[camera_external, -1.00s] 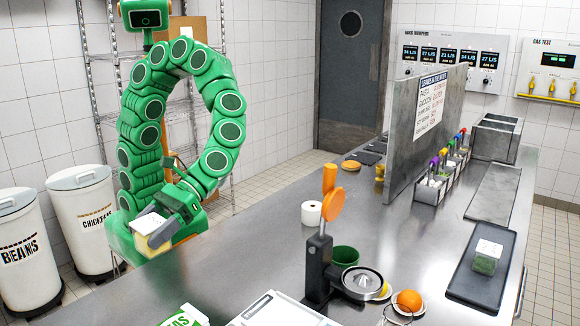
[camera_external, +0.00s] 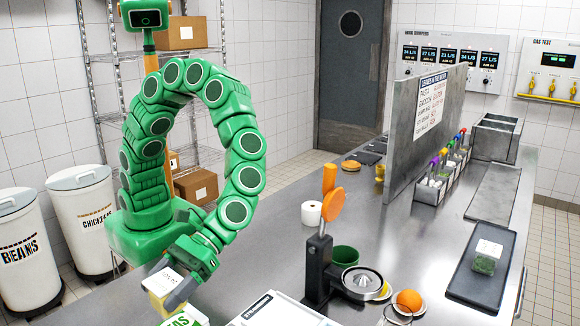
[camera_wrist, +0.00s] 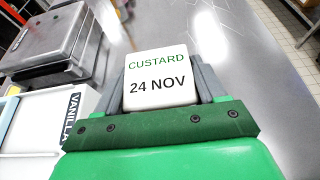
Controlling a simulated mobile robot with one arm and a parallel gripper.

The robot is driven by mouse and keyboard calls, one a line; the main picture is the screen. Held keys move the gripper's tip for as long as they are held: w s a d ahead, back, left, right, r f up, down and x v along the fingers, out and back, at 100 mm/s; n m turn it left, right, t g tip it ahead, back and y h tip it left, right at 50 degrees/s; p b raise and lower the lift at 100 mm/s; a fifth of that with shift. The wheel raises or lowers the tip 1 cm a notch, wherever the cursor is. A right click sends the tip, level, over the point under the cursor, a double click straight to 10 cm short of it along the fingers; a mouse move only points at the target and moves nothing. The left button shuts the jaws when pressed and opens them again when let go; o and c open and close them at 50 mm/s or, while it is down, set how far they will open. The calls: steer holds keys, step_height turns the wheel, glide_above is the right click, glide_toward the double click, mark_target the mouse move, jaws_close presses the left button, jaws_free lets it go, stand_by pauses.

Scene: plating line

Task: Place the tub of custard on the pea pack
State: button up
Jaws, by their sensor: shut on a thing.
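The tub of custard (camera_external: 158,282) has a white lid and a pale yellow side. In the wrist view the tub (camera_wrist: 160,82) reads "CUSTARD 24 NOV" and sits between both fingers. My gripper (camera_external: 174,287) is shut on it and holds it slightly tilted near the front left of the steel counter. The pea pack (camera_external: 186,317), white and green with part of its lettering showing, lies at the bottom edge of the external view, mostly cut off. The tub is just above and left of it in that picture; I cannot tell whether they touch.
A white box-like device (camera_external: 275,312) lies right of the pea pack. A black juicer (camera_external: 318,270) with an orange lever stands beyond it. A tub marked "VANILLA" (camera_wrist: 77,112) and a metal box (camera_wrist: 45,45) are on the left in the wrist view.

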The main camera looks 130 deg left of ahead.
mark_target(161, 318)
steer(key=shift+w+d+f, duration=0.2)
steer(key=shift+w+f, duration=0.2)
steer(key=shift+f, duration=1.75)
steer(key=o, duration=1.2)
steer(key=shift+f, duration=0.1)
steer(key=shift+c, duration=0.2)
steer(key=shift+w, duration=0.1)
steer(key=v, duration=1.2)
